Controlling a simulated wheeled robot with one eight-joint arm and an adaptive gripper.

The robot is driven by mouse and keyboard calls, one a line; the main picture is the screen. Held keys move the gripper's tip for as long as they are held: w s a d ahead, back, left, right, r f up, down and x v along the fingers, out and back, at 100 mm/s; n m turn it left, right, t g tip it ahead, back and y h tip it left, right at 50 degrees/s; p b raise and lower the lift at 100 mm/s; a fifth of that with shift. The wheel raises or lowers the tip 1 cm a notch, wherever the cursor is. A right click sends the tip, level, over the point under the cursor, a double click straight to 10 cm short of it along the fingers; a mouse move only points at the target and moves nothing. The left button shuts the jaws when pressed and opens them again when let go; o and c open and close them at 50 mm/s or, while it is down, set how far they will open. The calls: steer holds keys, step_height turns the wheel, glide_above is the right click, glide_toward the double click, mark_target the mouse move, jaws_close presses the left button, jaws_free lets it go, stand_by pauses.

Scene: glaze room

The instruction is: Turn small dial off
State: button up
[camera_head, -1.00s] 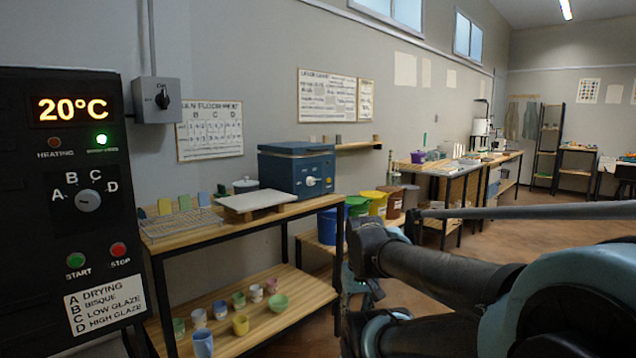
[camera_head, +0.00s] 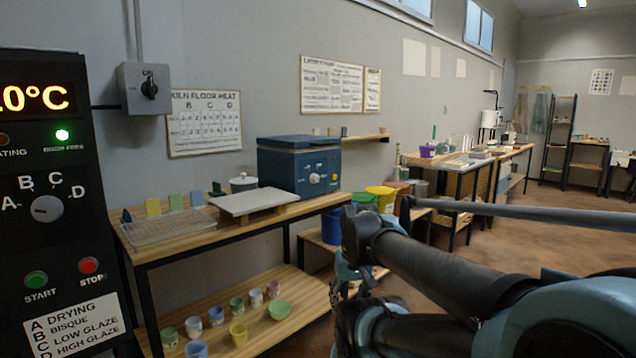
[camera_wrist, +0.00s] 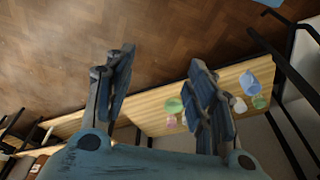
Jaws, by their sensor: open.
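Several dials show in the head view, and I cannot tell for sure which is the small dial. A blue tabletop kiln (camera_head: 299,166) on the wooden bench has a small light dial (camera_head: 314,178) on its front, with another small knob beside it. The black panel at the left has a grey dial (camera_head: 47,209) among the letters A to D. A grey wall box (camera_head: 146,88) has a black rotary knob (camera_head: 150,88) marked ON. My gripper (camera_wrist: 164,85) is open and empty in the wrist view, over floor and a wooden shelf, apart from every dial.
The bench (camera_head: 140,237) holds a wire rack (camera_head: 168,227) and a pale slab (camera_head: 247,201). Small cups and bowls, one a green bowl (camera_head: 279,309), stand on its lower shelf (camera_head: 262,337). Coloured buckets, one yellow (camera_head: 380,198), are right of the kiln. Brown floor (camera_head: 480,247) is open at right.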

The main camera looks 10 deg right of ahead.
steer(key=w+a+r+m+t+y, duration=0.1)
steer(key=w+a+r+m+y, duration=0.15)
steer(key=w, duration=0.25)
steer(key=w+a+r+m+y, duration=0.1)
steer(key=w+a+r+m, duration=0.15)
steer(key=w+m, duration=0.2)
steer(key=m+t+y, duration=0.7)
steer(key=m+t, duration=0.4)
steer(key=m, duration=1.1)
glide_toward(318, 178)
steer(key=x, duration=0.9)
steer(key=shift+w+a+f, duration=0.1)
steer(key=shift+a, duration=0.15)
steer(key=shift+d, duration=0.1)
steer(key=c, duration=0.9)
